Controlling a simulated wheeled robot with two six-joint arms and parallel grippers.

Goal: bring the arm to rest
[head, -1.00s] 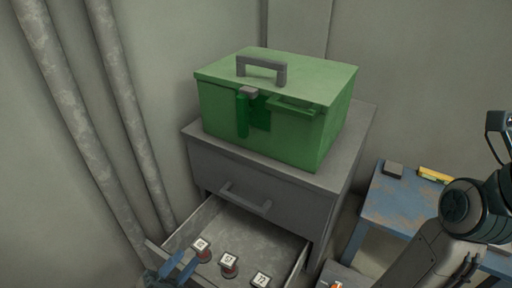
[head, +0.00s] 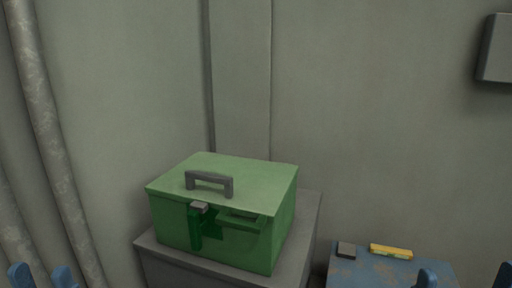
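My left gripper (head: 42,277) shows at the bottom left edge as two blue fingertips standing apart, with nothing seen between them. My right gripper (head: 466,277) shows at the bottom right edge as two blue fingertips, wider apart, also with nothing seen between them. The rest of both grippers and both arms lies below the picture.
A green box (head: 223,217) with a grey handle and latch stands on a grey cabinet (head: 305,228). A blue table (head: 370,270) at the right bears a small dark block (head: 346,249) and a yellow object (head: 390,251). A grey wall box (head: 497,48) hangs upper right.

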